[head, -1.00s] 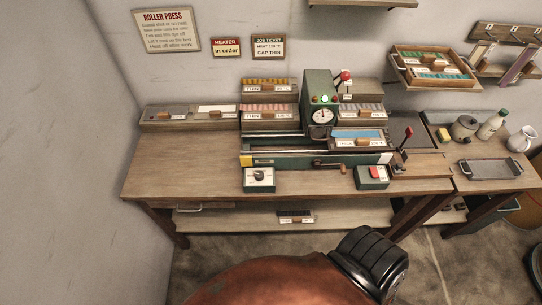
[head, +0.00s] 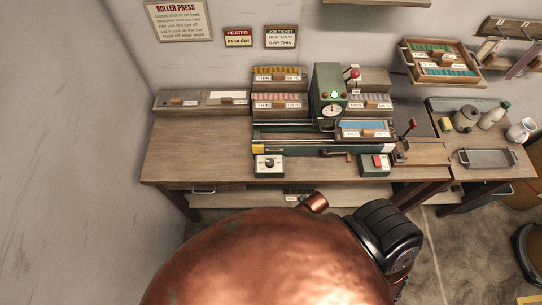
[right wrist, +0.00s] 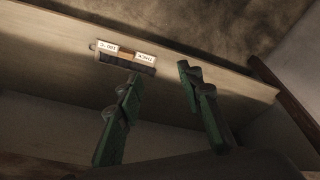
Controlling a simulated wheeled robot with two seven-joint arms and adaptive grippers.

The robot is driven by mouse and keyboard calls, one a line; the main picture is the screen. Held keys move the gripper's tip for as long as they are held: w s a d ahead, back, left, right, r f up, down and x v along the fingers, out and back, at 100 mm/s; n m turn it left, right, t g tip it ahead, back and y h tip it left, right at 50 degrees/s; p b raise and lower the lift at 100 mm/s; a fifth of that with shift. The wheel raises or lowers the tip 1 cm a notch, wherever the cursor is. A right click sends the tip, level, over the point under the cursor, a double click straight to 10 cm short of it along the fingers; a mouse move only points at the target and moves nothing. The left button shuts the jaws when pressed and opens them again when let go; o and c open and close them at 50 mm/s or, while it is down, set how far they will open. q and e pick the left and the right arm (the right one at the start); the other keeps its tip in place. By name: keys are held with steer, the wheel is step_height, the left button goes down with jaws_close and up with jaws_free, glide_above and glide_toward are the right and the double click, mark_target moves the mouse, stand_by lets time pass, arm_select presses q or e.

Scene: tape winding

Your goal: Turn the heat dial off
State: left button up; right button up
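The heat dial is a small black knob on a white-faced box (head: 268,165), at the front left of the roller press (head: 328,97) on the workbench. The knob's exact pointing is too small to read. No gripper shows in the head view. In the right wrist view my right gripper (right wrist: 158,73) has its two green fingers spread apart with nothing between them. It faces a pale shelf board with a small labelled tray (right wrist: 125,60), apart from it. The dial is not in that wrist view. My left gripper is out of view.
A box with a red button (head: 375,162) stands right of the dial, and a hand crank (head: 338,154) lies between them. The bench top (head: 205,150) left of the dial is clear. A side table with a metal tray (head: 487,158) stands at right.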

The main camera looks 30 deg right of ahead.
step_height(320, 180, up, 26)
steer(key=w+a+t+p, duration=0.1)
steer(key=w+a+p, duration=0.15)
steer(key=p, duration=0.25)
steer(key=w+a+r+n+g+y, duration=0.1)
steer(key=w+a+r+n+y, duration=0.2)
steer(key=w+a, duration=0.4)
steer(key=w+a+r+n+g, duration=0.1)
steer(key=w+a+r+n, duration=0.2)
steer(key=w+a+n, duration=0.4)
step_height(320, 180, up, 3)
steer(key=m+g+h, duration=0.2)
steer(key=h, duration=0.1)
glide_above(270, 161)
steer(key=shift+a+f, duration=0.2)
steer(key=shift+s+d+f, duration=0.1)
steer(key=shift+d+f, duration=0.05)
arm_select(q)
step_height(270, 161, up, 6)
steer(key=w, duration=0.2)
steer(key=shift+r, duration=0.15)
arm_select(e)
step_height(270, 161, down, 7)
steer(key=shift+f, duration=0.2)
steer(key=shift+c, duration=0.4)
steer(key=c, duration=0.8)
